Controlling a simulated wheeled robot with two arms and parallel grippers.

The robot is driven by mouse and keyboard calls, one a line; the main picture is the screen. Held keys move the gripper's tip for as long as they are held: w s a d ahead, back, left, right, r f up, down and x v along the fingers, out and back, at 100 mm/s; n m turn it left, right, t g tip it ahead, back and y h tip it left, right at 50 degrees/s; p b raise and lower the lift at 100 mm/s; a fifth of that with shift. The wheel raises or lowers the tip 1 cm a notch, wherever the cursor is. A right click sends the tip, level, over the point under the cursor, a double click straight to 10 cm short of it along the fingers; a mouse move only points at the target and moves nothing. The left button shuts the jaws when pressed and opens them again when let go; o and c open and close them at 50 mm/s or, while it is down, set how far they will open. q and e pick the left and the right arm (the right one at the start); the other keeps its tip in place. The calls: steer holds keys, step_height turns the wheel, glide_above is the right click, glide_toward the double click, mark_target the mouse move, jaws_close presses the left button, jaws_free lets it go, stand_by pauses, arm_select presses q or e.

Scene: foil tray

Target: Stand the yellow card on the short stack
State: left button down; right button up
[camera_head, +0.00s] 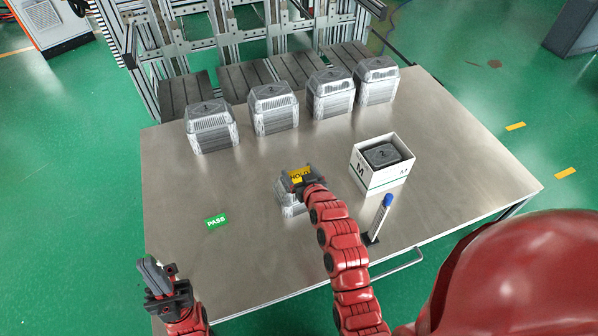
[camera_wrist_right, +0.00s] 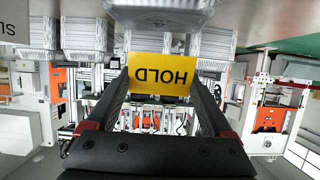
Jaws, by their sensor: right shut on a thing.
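The yellow card (camera_head: 299,175), marked HOLD, is upright in my right gripper (camera_head: 306,186), over the short stack. In the right wrist view the card (camera_wrist_right: 161,76) appears upside down between the two fingers (camera_wrist_right: 166,100). The short stack (camera_head: 287,198) of foil trays stands mid-table, partly hidden by the gripper and arm. In the wrist view a foil tray (camera_wrist_right: 165,18) shows at the top edge, with a narrow gap between it and the card. My left gripper (camera_head: 162,275) is over the table's front left; its finger opening is unclear.
Several taller foil tray stacks (camera_head: 211,128) line the table's back. A white box (camera_head: 378,181) marked M holds foil trays at the right. A green PASS card (camera_head: 216,222) lies left of the short stack.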

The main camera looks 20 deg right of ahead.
mark_target(299, 174)
steer(key=shift+w+d, duration=0.15)
steer(key=shift+w, duration=0.35)
steer(key=shift+w+d, duration=0.15)
steer(key=shift+w, duration=0.35)
step_height(299, 174, down, 3)
steer(key=shift+f+p, duration=0.2)
steer(key=shift+p, duration=0.25)
steer(key=shift+f, duration=0.2)
steer(key=shift+f, duration=0.2)
steer(key=o, duration=1)
steer(key=shift+o, duration=0.2)
steer(key=shift+r, duration=0.1)
